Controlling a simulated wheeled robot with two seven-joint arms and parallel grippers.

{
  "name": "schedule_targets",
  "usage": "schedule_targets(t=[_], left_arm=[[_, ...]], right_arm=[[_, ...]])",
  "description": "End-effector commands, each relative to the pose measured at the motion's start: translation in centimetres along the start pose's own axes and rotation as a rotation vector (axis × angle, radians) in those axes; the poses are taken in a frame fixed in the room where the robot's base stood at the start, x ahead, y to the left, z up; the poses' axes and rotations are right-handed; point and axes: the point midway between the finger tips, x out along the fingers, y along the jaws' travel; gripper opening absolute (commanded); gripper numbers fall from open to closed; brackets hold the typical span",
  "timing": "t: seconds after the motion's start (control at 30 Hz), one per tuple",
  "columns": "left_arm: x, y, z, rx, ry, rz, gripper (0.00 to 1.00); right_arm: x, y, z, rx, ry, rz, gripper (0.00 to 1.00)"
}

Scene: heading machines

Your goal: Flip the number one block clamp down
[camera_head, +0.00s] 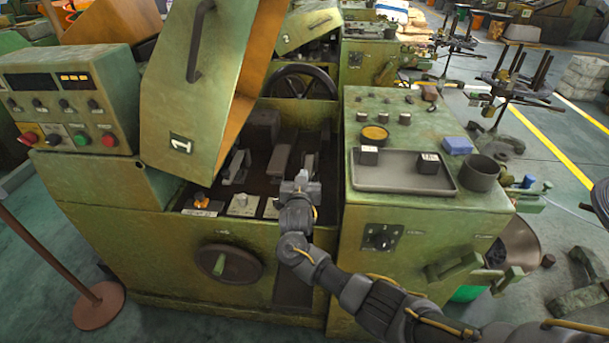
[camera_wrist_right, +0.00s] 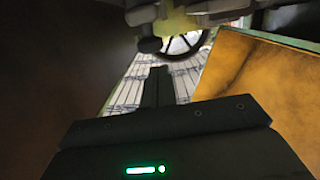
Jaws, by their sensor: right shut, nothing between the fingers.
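The green machine's lid (camera_head: 190,95), marked with a 1, stands raised over an open bay. Inside the bay are several grey clamp levers, including one at the left (camera_head: 237,166) and one in the middle (camera_head: 280,160). I cannot read which one is number one. Small pale plates (camera_head: 243,205) lie along the bay's front edge. My right gripper (camera_head: 302,176) is shut and empty at the right front of the bay; its fingers (camera_wrist_right: 158,86) also show shut in the right wrist view. Its wrist hides part of the bay. My left gripper is not in view.
A spoked handwheel (camera_head: 300,83) stands behind the bay. A control panel (camera_head: 70,105) is at the left. On the right cabinet lie a grey tray (camera_head: 385,181), a dark cup (camera_head: 479,173) and a blue block (camera_head: 457,146). A round knob plate (camera_head: 228,264) is on the front.

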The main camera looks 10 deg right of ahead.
Motion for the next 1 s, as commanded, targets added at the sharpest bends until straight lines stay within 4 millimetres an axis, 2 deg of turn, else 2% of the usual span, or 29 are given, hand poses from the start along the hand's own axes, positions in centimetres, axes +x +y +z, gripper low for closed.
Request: schedule_targets(t=[0.03, 0.07, 0.1, 0.3, 0.5, 0.7, 1.0], left_arm=[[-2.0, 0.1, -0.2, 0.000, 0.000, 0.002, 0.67], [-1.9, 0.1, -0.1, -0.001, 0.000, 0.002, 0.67], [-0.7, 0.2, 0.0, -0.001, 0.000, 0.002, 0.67], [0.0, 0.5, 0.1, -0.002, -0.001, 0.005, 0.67], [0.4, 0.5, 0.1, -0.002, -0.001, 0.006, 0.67], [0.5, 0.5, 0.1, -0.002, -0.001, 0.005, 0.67], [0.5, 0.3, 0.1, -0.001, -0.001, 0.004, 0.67]], right_arm=[[-0.2, 0.0, -2.5, 0.006, 0.009, 0.000, 0.00], [-0.5, 0.0, -2.2, 0.006, 0.009, 0.000, 0.00], [-1.5, 0.0, -0.5, 0.007, 0.007, -0.002, 0.00], [-5.4, 0.0, 1.2, 0.010, 0.013, 0.001, 0.00], [-7.8, 0.0, 2.3, 0.009, 0.017, 0.002, 0.00], [-8.8, 0.0, 2.6, 0.009, 0.018, 0.004, 0.00], [-8.8, 0.0, 2.6, 0.009, 0.019, 0.004, 0.00]])
